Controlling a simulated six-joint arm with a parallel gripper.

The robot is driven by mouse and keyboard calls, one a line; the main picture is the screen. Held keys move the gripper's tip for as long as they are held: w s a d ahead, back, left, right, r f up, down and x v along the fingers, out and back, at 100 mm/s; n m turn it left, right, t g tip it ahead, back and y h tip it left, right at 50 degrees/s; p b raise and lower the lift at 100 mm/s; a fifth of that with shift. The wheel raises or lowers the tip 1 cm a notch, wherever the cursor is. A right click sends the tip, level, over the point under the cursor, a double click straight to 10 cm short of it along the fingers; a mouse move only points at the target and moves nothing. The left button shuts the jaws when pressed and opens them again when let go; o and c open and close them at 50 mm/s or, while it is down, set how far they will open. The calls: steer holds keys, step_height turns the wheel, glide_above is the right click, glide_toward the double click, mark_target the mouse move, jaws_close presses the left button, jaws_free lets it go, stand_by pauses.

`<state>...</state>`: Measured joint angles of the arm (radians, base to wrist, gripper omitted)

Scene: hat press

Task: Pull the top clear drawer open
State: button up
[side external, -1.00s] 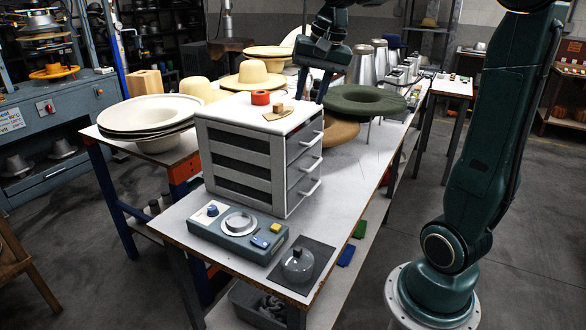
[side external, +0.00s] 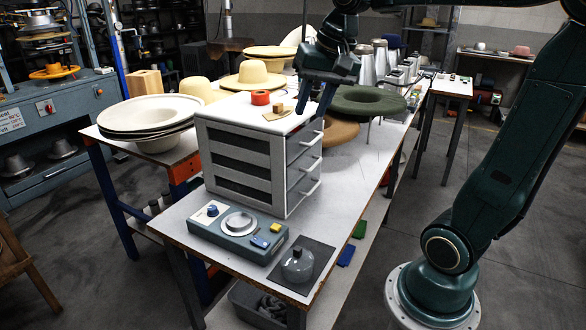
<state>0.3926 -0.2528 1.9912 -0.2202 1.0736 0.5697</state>
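A white and grey drawer cabinet (side external: 238,165) stands on the table, with dark panels on its left face. Its drawer fronts and bar handles face right. The top drawer (side external: 299,143) looks shut; its front looks grey-white, not clear. My gripper (side external: 312,112) points down by the cabinet's upper right edge, just above the top handle (side external: 313,138). Its two dark fingers are spread, with nothing seen between them. I cannot tell whether a finger touches the cabinet.
On the cabinet lie a red ring (side external: 260,97) and a small wooden block (side external: 278,108). A dark green hat (side external: 368,100) is close to the right of my gripper. A control box (side external: 237,228) and a grey round-lidded object (side external: 297,264) stand in front.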

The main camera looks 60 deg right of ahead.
steer(key=shift+c, duration=1)
steer(key=m+g, duration=0.2)
steer(key=m, duration=0.7)
glide_above(317, 137)
steer(key=s, duration=0.3)
step_height(317, 137, down, 2)
steer(key=shift+f, duration=0.1)
steer(key=shift+f, duration=0.1)
steer(key=f, duration=0.4)
steer(key=w+f, duration=0.1)
steer(key=f, duration=0.4)
steer(key=w+f, duration=0.1)
steer(key=f, duration=0.3)
steer(key=shift+w+f, duration=0.2)
steer(key=shift+w, duration=0.05)
steer(key=shift+c, duration=0.5)
jaws_close()
